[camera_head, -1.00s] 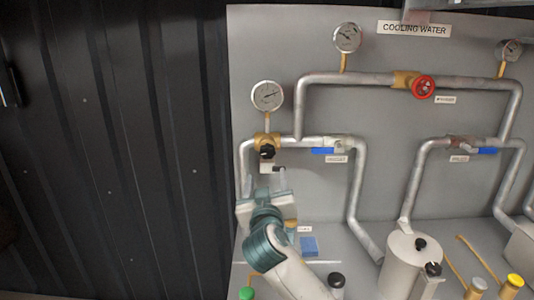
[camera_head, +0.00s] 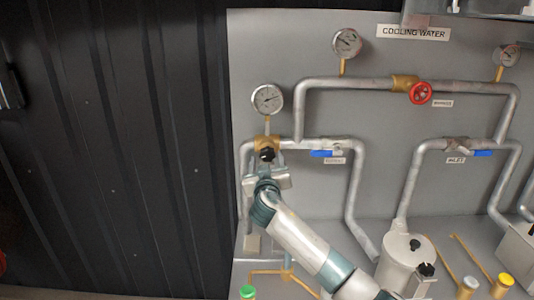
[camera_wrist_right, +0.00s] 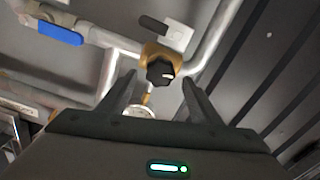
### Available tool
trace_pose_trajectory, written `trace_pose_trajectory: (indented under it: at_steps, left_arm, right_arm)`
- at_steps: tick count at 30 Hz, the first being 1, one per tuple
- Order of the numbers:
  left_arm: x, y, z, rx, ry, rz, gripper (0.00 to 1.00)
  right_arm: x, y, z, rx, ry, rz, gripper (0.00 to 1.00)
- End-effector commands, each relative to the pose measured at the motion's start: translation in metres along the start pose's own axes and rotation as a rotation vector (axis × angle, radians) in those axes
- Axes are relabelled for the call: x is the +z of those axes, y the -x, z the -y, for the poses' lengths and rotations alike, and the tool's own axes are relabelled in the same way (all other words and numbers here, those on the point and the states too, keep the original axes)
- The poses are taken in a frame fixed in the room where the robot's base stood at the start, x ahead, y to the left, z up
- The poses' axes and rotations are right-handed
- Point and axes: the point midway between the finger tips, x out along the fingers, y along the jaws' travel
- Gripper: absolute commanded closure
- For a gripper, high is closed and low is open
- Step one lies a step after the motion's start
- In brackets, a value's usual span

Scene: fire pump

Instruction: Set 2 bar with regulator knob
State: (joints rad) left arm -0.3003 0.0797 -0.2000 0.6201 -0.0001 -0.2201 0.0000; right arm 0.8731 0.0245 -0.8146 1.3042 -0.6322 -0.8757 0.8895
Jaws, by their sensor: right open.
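The regulator knob (camera_head: 267,154) is black and sits on a brass body (camera_head: 262,142) on the left pipe, below a round dial gauge (camera_head: 267,99). The dial reading is too small to tell. My right gripper (camera_head: 265,168) is just below the knob in the head view. In the right wrist view, the knob (camera_wrist_right: 160,73) with a white mark shows between and beyond the two open fingers (camera_wrist_right: 158,85). I see no contact with the knob. The gauge (camera_wrist_right: 138,111) is partly hidden there by my gripper. My left gripper is not in view.
A blue-handled valve (camera_head: 327,153) is right of the knob, and a red handwheel (camera_head: 420,93) is on the upper pipe. A white canister (camera_head: 402,260) stands at lower right. A dark corrugated wall (camera_head: 110,150) is at left.

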Motion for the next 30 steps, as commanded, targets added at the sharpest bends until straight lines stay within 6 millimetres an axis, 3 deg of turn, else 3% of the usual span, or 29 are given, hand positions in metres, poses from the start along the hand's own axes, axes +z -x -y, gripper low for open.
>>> trace_pose_trajectory:
  at_steps: [9,21,27,30]
  left_arm:
    - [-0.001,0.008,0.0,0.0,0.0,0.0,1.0]
    - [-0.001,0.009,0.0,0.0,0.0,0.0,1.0]
    - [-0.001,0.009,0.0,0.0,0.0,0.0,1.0]
    - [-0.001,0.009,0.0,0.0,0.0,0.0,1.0]
  right_arm:
    - [-0.001,-0.024,0.001,0.0,0.002,-0.001,0.42]
    - [0.0,-0.026,0.001,-0.001,0.0,0.0,0.42]
    - [0.0,-0.026,0.001,-0.001,0.0,0.0,0.83]
    - [0.0,-0.026,0.001,-0.001,0.0,0.0,0.83]
